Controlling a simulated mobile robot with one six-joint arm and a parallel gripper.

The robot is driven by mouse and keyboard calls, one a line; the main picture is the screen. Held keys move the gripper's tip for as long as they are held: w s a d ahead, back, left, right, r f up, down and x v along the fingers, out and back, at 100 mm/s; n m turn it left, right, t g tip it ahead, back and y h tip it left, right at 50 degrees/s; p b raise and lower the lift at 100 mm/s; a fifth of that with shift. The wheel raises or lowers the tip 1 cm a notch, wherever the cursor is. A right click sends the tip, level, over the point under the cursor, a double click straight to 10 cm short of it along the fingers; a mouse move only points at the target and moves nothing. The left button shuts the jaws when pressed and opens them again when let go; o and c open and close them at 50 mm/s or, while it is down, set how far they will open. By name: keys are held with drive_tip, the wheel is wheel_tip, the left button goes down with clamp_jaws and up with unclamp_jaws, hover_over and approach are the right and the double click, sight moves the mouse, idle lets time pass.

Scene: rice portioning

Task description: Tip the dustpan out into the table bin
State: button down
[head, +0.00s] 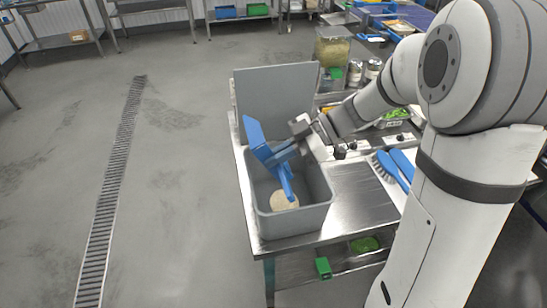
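A blue dustpan (261,146) is steeply tilted over the grey table bin (318,212), its lower end down inside the bin's opening. My gripper (293,143) reaches in from the right and is shut on the dustpan, probably at its handle; the fingers are small and partly hidden. A pale beige heap (284,201) lies on the bin floor below the dustpan. I cannot tell whether anything remains on the dustpan.
The bin's grey lid or back panel (275,95) stands upright behind it. A brush (383,166) with blue parts lies right of the bin on the steel table (360,195). Containers and tins stand behind. Open floor is on the left.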

drive_tip(key=shift+w+d+r+g+y+b, duration=0.15)
drive_tip(key=shift+d+y+b, duration=0.4)
drive_tip(key=shift+b, duration=0.65)
drive_tip(key=shift+w+d+r+g+y+b, duration=0.1)
drive_tip(key=shift+d+g+y+b, duration=0.3)
drive_tip(key=shift+b, duration=0.75)
drive_tip(key=d+y+b, duration=0.1)
drive_tip(key=y+b, duration=0.1)
drive_tip(key=b, duration=0.1)
drive_tip(key=shift+w+d+y, duration=0.25)
drive_tip(key=shift+d, duration=0.1)
drive_tip(key=shift+w+d+r+g+y+b, duration=0.1)
drive_tip(key=shift+d+r+g+y+b, duration=0.2)
drive_tip(key=shift+d+y+b, duration=0.35)
drive_tip(key=shift+a, duration=0.2)
wheel_tip(320, 180, up, 6)
drive_tip(key=t+h+p, duration=0.2)
drive_tip(key=t+h, duration=0.3)
drive_tip(key=h, duration=1.3)
